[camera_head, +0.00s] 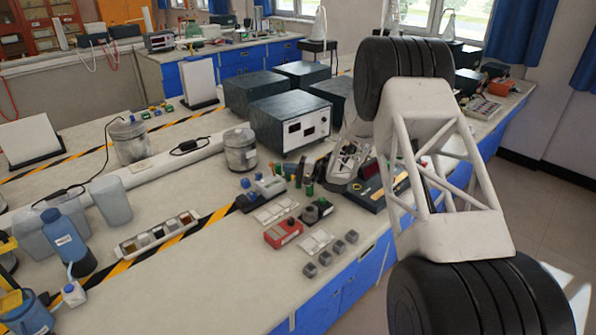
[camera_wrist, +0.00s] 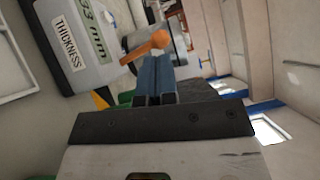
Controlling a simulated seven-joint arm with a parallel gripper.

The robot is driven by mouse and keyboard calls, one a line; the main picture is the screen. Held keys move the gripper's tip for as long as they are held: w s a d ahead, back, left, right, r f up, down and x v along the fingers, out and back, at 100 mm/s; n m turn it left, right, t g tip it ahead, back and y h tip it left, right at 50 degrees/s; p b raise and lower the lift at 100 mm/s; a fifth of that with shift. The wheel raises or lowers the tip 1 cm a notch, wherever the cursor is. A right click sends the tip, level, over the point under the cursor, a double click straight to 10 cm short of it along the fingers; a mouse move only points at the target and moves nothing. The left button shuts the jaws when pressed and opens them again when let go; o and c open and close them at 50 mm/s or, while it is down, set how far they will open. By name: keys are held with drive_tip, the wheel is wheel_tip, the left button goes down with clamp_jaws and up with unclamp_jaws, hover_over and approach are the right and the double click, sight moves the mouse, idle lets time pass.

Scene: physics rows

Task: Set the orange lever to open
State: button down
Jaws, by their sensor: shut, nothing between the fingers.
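The orange lever (camera_wrist: 144,47) shows in the wrist view just beyond my fingertips. It slants from a round knob at its upper right down to its lower left. In the head view I cannot make out the lever; my arm covers part of that area.
The bench (camera_head: 215,275) holds dark equipment boxes (camera_head: 290,122), a lidded jar (camera_head: 240,150), a red box (camera_head: 283,232) and several small grey cubes (camera_head: 325,257). A blue bottle (camera_head: 67,240) stands at left.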

sight(273, 166)
drive_tip(key=shift+w+a+r, duration=0.1)
drive_tip(key=shift+w+a, duration=0.05)
drive_tip(key=shift+a, duration=0.55)
drive_tip(key=shift+w+a+r, duration=0.1)
drive_tip(key=shift+a, duration=0.6)
drive_tip(key=shift+s+a+n+h, duration=0.3)
drive_tip(key=shift+n+h, duration=0.1)
drive_tip(key=shift+n, duration=0.2)
drive_tip(key=shift+s+a, duration=0.25)
drive_tip(key=shift+d, duration=0.1)
drive_tip(key=s+d, duration=0.1)
drive_tip(key=d, duration=0.8)
drive_tip(key=shift+s+d+r, duration=0.2)
drive_tip(key=shift+s+d, duration=0.15)
